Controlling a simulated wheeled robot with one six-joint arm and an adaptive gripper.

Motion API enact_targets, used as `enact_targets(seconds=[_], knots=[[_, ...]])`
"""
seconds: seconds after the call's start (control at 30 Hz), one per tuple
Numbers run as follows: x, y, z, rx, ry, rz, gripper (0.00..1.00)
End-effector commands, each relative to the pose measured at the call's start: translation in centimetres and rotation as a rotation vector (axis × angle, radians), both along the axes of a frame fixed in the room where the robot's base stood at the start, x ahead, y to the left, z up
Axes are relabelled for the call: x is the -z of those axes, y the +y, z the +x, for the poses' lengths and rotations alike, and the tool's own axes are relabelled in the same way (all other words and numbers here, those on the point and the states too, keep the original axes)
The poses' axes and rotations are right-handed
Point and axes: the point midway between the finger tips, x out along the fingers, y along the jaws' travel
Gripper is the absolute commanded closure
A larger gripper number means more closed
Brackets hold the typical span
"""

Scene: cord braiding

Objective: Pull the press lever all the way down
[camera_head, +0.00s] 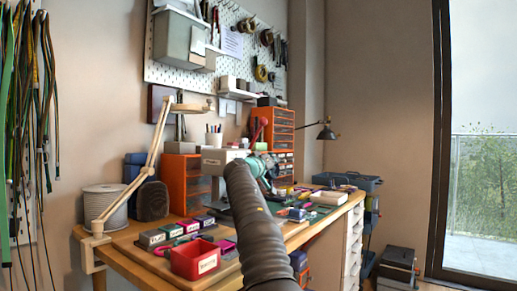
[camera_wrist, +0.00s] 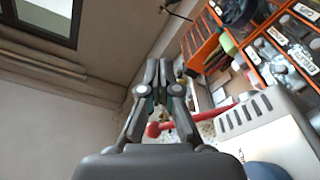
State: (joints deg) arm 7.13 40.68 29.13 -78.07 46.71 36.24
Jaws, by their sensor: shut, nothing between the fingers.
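The red press lever (camera_head: 258,130) stands tilted upward above the back of the workbench in the head view, its red end at the top. In the wrist view the red lever (camera_wrist: 190,121) crosses behind the gripper's linkages, partly hidden by them. My gripper (camera_wrist: 160,72) is shut and empty, its fingers side by side. In the head view my gripper (camera_head: 264,165) is close to the lever's lower part, and my dark arm hides much of the area in front. I cannot tell whether the gripper touches the lever.
Orange drawer units (camera_head: 277,126) stand behind the lever. A red bin (camera_head: 196,260) and several small boxes sit at the bench's front left. A wooden lamp arm (camera_head: 137,180) rises at the left.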

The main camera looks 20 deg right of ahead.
Motion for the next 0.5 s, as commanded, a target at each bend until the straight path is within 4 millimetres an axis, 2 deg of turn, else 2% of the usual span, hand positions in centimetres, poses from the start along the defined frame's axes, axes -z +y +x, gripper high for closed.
enact_targets(seconds=[0.07,0.23,0.5], knots=[[-0.5,-0.5,-0.4,0.007,-0.007,-0.005,1.0],[-1.3,1.1,-0.5,0.005,-0.009,-0.023,1.0],[-1.6,0.8,-0.6,0.008,-0.01,-0.025,1.0]])
